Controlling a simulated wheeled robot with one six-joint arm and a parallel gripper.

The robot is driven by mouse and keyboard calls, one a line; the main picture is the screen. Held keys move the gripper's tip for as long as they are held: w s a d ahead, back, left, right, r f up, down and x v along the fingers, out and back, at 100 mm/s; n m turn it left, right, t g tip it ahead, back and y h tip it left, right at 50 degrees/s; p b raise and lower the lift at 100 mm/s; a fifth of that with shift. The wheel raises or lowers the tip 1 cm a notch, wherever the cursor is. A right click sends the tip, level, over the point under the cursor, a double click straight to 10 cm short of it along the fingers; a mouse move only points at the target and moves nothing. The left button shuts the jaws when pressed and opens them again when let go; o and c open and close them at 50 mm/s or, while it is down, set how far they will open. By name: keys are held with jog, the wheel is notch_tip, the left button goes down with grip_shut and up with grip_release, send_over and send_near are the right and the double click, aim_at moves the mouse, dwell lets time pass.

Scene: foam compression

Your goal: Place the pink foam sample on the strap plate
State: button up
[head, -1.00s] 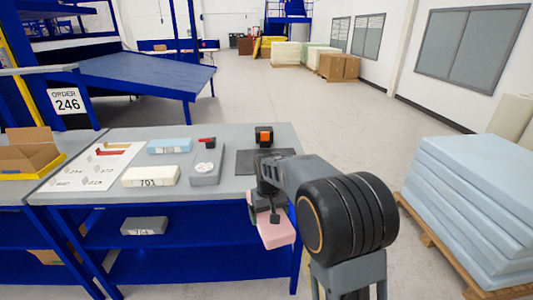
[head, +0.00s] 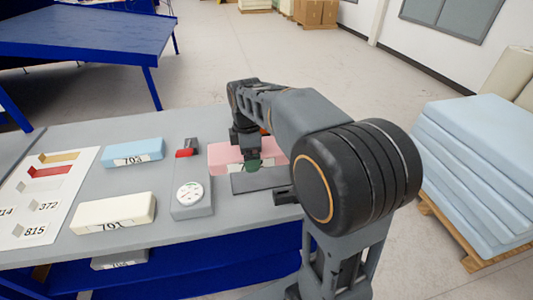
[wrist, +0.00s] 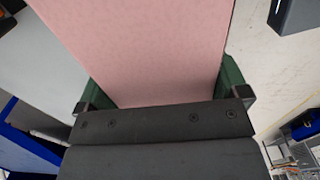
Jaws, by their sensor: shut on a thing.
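The pink foam sample (head: 226,153) is at the right end of the grey table, held in my gripper (head: 253,163). In the wrist view the pink foam (wrist: 140,45) stretches away between the two green finger pads (wrist: 160,88), which press on its sides. The dark strap plate (head: 262,181) shows just in front of and below the foam in the head view. My arm and the foam hide part of the plate. I cannot tell whether the foam touches the plate or hangs just above it.
A grey gauge block (head: 192,196) with a dial stands left of the plate, with a red-topped item (head: 187,148) behind it. Blue (head: 133,151) and cream (head: 114,213) numbered foam blocks lie further left. Stacked blue foam sheets (head: 475,165) stand on a pallet at right.

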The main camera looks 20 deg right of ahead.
jog(key=w+d+f, duration=0.2)
jog(key=d, duration=0.1)
jog(key=w+d+f+p, duration=0.1)
jog(key=w+d+f, duration=0.1)
jog(key=d+f, duration=0.1)
jog(key=w+d+f, duration=0.2)
jog(key=d, duration=0.1)
jog(key=shift+w+f+p, duration=0.2)
jog(key=shift+w+p, duration=0.2)
jog(key=shift+w+d+f, duration=0.35)
jog(key=shift+d+f, duration=0.1)
jog(key=shift+f, duration=0.25)
jog(key=shift+w+d+f, duration=0.1)
jog(key=shift+f, duration=0.85)
jog(key=shift+w+d+f, duration=0.1)
jog(key=shift+f, duration=0.8)
jog(key=shift+f, duration=0.1)
